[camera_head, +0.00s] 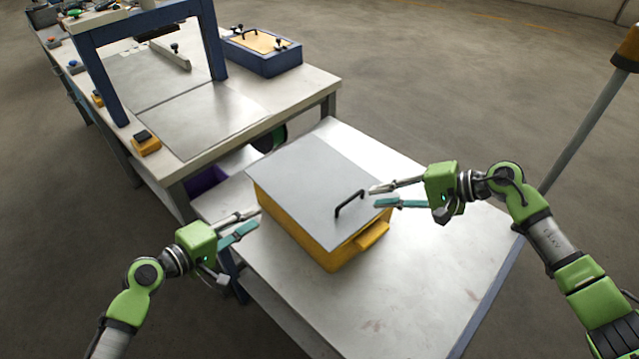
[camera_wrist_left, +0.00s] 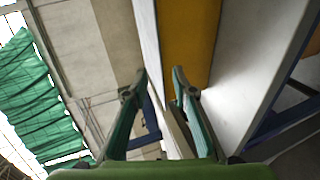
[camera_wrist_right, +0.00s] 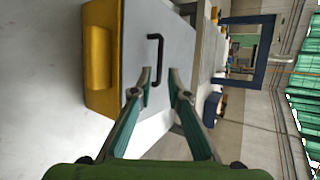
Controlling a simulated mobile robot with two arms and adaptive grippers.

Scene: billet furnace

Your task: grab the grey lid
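The grey lid (camera_head: 310,182) lies flat on a yellow box (camera_head: 287,224) on the near table. A black bar handle (camera_head: 349,203) stands on the lid near its right edge. My right gripper (camera_head: 371,196) is open just right of the handle, with empty fingers pointing at it. In the right wrist view the lid (camera_wrist_right: 178,40) fills the middle, and the handle (camera_wrist_right: 157,62) is just beyond and between the open fingertips (camera_wrist_right: 161,78). My left gripper (camera_head: 258,219) is open and empty by the left side of the box. The left wrist view shows the yellow box wall (camera_wrist_left: 188,40) ahead.
The near table (camera_head: 440,250) has bare surface in front of and right of the box. A workbench (camera_head: 255,105) with a blue frame (camera_head: 95,70) and a blue case (camera_head: 262,58) stands behind left. A grey post (camera_head: 585,125) rises at right.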

